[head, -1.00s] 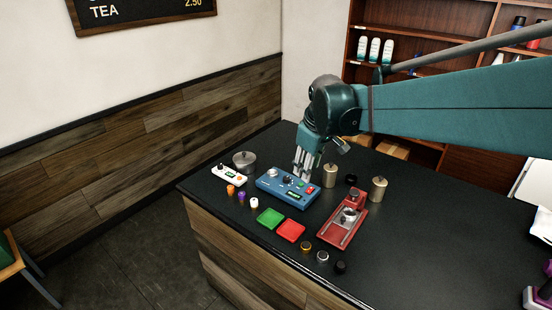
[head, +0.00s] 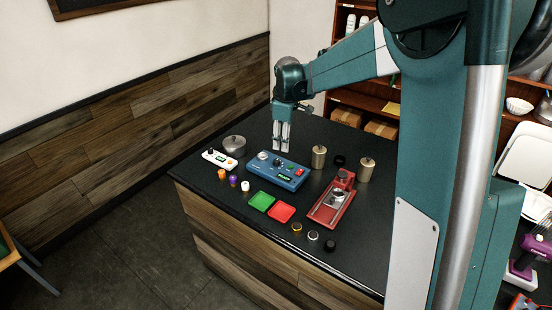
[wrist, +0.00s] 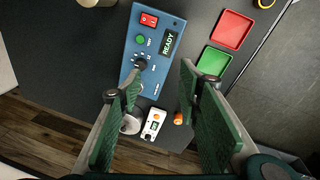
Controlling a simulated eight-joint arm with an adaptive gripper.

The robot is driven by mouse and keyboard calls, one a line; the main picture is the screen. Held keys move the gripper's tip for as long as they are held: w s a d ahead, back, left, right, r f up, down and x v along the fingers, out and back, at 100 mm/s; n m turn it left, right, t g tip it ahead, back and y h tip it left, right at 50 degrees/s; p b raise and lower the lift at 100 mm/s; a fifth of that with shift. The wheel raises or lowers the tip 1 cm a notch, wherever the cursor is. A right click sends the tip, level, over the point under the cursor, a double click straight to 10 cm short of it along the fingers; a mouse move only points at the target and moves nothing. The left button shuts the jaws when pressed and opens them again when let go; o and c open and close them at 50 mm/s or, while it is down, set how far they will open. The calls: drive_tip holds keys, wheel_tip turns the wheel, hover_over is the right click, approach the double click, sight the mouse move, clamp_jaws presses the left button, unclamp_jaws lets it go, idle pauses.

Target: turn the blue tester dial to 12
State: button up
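The blue tester (head: 278,170) lies on the dark counter. Its black dial (wrist: 140,63), with white marks around it, shows in the wrist view; its exact setting is too small to read. The tester's display (wrist: 170,43) reads READY. A silver knob (head: 262,155) sits at the tester's left end in the head view; the near finger seems to hide it in the wrist view. My gripper (head: 282,148) points down above the tester's far side. In the wrist view its fingers (wrist: 156,84) are wide apart with nothing between them, and the dial lies beyond the left finger's tip.
A green tray (head: 262,201) and a red tray (head: 281,212) lie in front. A red fixture (head: 332,203) and brass canisters (head: 318,157) stand right. Small caps lie along the front.

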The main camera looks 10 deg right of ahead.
sight(276, 161)
drive_tip(key=w+f+n, duration=0.1)
drive_tip(key=w+f, duration=0.2)
drive_tip(key=w+f+n+g+p, duration=0.1)
drive_tip(key=w+f, duration=0.2)
drive_tip(key=w+a+f+n+p, duration=0.1)
drive_tip(key=w+f, duration=0.2)
drive_tip(key=f, duration=0.1)
drive_tip(key=shift+w, duration=0.4)
drive_tip(key=shift+f, duration=0.1)
drive_tip(key=shift+f, duration=0.1)
drive_tip(key=shift+g, duration=0.3)
drive_tip(key=shift+w+f, duration=0.2)
drive_tip(key=shift+f, duration=3.6)
drive_tip(key=c, duration=0.9)
